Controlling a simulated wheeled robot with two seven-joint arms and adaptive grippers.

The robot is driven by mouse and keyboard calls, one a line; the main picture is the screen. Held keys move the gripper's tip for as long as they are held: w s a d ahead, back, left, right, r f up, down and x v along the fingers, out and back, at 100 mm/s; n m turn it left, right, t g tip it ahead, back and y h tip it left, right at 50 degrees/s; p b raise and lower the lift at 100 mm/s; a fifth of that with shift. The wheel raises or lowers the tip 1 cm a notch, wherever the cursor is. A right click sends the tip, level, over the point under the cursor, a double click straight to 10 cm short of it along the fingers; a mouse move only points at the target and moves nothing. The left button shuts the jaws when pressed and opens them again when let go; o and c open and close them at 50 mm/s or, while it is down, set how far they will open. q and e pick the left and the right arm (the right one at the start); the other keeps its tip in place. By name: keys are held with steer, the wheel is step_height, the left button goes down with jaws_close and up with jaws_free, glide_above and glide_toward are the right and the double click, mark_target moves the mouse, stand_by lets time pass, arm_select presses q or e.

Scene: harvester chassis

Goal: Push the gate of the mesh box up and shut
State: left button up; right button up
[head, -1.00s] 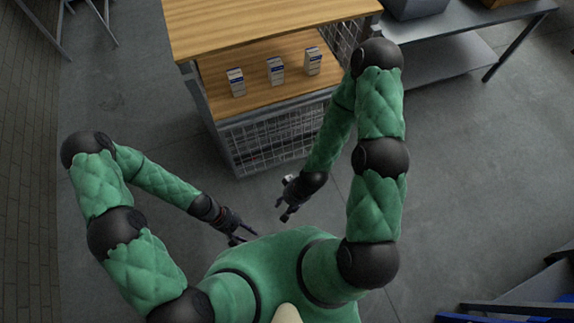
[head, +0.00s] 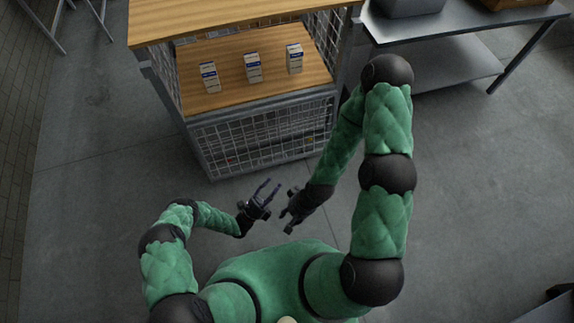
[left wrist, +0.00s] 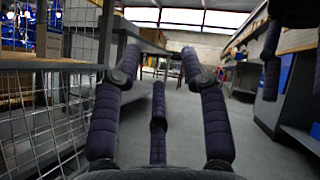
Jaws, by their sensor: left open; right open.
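The mesh box (head: 188,122) stands ahead in the head view, with a wooden top and an open front above a wooden shelf. A wire mesh panel (head: 255,145) covers its lower front, below the grey rail; I cannot tell whether this is the lowered gate or a fixed panel. My left gripper (head: 271,185) is open and empty, just in front of the panel's lower edge. In the left wrist view its spread fingers (left wrist: 159,75) point past the mesh (left wrist: 45,130) at left. My right gripper (head: 287,221) is open and empty, close beside and below the left one.
Three small white-and-blue cartons (head: 253,68) stand on the box's wooden shelf (head: 225,92). A grey metal table (head: 460,40) stands to the right of the box. The floor (head: 480,190) to the right of my arms is clear.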

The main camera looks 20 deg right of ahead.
arm_select(q)
steer(key=w+d+r+t, duration=0.1)
steer(key=w+d+r, duration=0.3)
steer(key=d+r, duration=0.2)
steer(key=shift+w+d+r+n+b, duration=0.25)
steer(key=shift+d+n+b, duration=0.1)
steer(key=shift+d, duration=0.15)
jaws_close()
jaws_free()
steer(key=shift+s, duration=0.1)
steer(key=v, duration=1.2)
